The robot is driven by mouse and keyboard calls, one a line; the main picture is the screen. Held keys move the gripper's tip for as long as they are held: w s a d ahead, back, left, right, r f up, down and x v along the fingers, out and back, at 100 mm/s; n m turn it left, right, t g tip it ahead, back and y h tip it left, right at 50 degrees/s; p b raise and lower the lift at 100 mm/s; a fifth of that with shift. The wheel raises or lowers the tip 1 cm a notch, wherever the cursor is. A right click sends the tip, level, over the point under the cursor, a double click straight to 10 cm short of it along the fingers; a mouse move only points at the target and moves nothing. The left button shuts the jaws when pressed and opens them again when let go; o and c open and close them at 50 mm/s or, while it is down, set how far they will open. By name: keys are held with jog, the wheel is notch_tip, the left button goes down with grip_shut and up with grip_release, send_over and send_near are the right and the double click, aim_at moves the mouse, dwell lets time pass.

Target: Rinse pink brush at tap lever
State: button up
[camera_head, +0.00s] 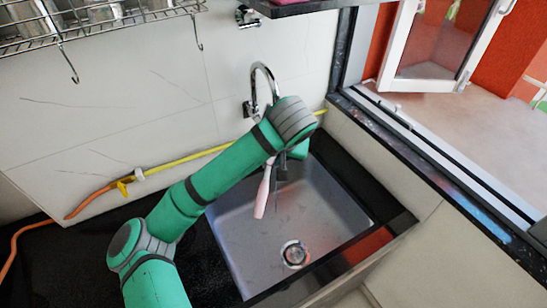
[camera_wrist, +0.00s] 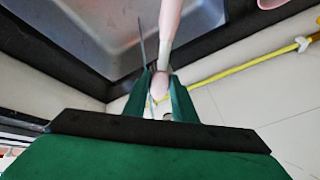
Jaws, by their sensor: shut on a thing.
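The pale pink brush (camera_head: 262,194) hangs slanted over the sink (camera_head: 330,207), its long pink end pointing down. In the wrist view the brush (camera_wrist: 169,28) runs up from between the fingertips. My gripper (camera_wrist: 160,90) is shut on it. In the head view my arm mostly hides the gripper, which is over the sink's back part. The chrome gooseneck tap (camera_head: 263,70) rises from the wall just behind my wrist. Its spout end and lever are not clearly visible. A thin grey line shows beside the brush; I cannot tell whether it is water.
The sink has a drain (camera_head: 295,254) and a dark counter (camera_head: 200,262) around it. A yellow hose (camera_head: 190,157) runs along the tiled wall. A wire rack (camera_head: 95,22) with hooks hangs at upper left. An open window (camera_head: 440,45) is at right.

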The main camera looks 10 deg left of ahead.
aim_at(264, 180)
jog(key=shift+s+a+r, duration=0.2)
jog(key=shift+s+r, duration=0.45)
jog(key=shift+s, duration=0.15)
jog(key=shift+s+a+r, duration=0.2)
jog(key=shift+s+r, duration=0.5)
jog(key=shift+s, duration=0.15)
jog(key=shift+s+a+r, duration=0.2)
jog(key=shift+s+r, duration=0.45)
jog(key=shift+s, duration=0.15)
jog(key=shift+a, duration=0.15)
